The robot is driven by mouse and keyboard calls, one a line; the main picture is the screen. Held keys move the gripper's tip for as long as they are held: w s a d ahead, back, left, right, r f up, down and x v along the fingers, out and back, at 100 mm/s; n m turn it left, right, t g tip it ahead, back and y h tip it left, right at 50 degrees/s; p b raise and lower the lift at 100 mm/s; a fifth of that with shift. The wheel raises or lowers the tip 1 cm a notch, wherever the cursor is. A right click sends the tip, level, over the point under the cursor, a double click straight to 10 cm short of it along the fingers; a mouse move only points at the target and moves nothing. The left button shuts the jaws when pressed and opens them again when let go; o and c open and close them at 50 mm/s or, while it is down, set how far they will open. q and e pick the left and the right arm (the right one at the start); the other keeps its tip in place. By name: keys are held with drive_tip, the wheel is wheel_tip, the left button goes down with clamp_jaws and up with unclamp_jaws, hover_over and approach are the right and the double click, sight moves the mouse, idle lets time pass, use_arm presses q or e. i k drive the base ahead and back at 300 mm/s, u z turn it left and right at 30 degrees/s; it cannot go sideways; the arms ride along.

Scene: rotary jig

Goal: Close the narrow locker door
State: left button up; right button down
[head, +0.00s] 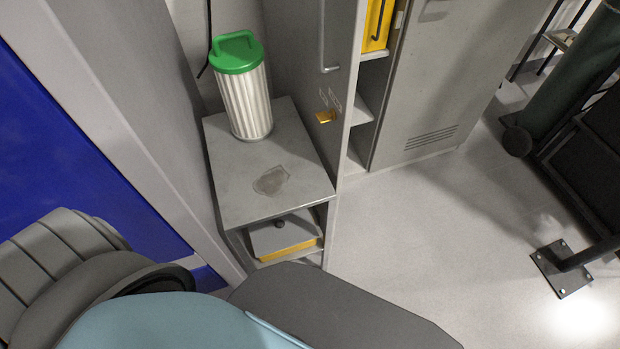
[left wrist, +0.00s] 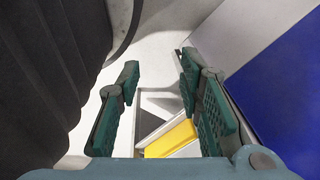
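The narrow locker door (head: 304,52) is a tall grey panel in the head view, behind and right of the low cabinet. It has a bar handle and a yellow latch on its face. It appears to stand open, with shelves (head: 361,112) showing to the right of its pale edge. My left gripper (left wrist: 158,65) shows in the left wrist view with its two teal fingers apart and nothing between them. Its fingers cannot be made out in the head view, where my arm fills the bottom. My right gripper is in neither view.
A low grey cabinet (head: 232,190) bears a ribbed canister (head: 249,102) with a green lid. Its lower shelf holds a yellow-edged item (head: 289,249), probably also in the left wrist view (left wrist: 171,139). A wide vented locker (head: 440,75) stands right. Floor (head: 440,220) is clear in front.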

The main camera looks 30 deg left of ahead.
sight(327, 36)
drive_tip(key=k, duration=0.5)
drive_tip(key=u, duration=1.55)
drive_tip(key=i, duration=0.5)
drive_tip(key=u, duration=0.05)
